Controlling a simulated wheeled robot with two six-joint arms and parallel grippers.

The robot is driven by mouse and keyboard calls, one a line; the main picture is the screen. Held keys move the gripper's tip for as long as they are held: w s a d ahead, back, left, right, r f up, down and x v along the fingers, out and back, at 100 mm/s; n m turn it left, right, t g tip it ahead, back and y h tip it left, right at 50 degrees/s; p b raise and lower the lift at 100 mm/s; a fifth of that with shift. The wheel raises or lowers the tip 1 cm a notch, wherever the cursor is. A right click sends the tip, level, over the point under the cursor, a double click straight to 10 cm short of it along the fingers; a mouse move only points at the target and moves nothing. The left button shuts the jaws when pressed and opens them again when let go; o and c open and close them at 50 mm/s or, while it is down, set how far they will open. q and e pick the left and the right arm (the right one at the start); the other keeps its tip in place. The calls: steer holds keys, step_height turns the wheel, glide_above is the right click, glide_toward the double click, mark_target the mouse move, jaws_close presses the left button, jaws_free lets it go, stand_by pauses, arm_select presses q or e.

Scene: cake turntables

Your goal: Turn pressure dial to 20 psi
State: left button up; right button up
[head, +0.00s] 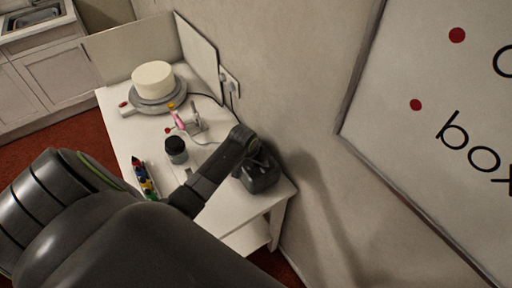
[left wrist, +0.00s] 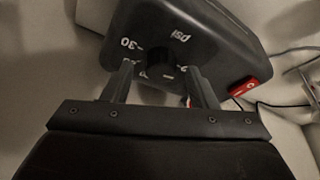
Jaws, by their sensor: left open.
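A dark grey compressor (head: 261,178) stands at the near right corner of the white table, by the wall. In the left wrist view its panel (left wrist: 222,40) fills the top, with the marks "psi" and "30". The black pressure dial (left wrist: 158,58) sits below these marks; its pointer setting is too dark to read. My left gripper (left wrist: 160,72) is open, its two fingers on either side of the dial. I cannot tell whether they touch it. In the head view the left gripper (head: 258,156) is over the compressor, and it hides the dial. My right gripper is not in view.
A red switch (left wrist: 243,87) is on the panel right of the dial. On the table (head: 118,130) are a white cake (head: 153,77) on a turntable (head: 158,101), an airbrush on its stand (head: 196,124), a dark jar (head: 176,150) and several coloured bottles (head: 145,180). The wall closes the right side.

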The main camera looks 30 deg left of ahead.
arm_select(q)
steer(key=shift+f, duration=0.15)
steer(key=c, duration=1)
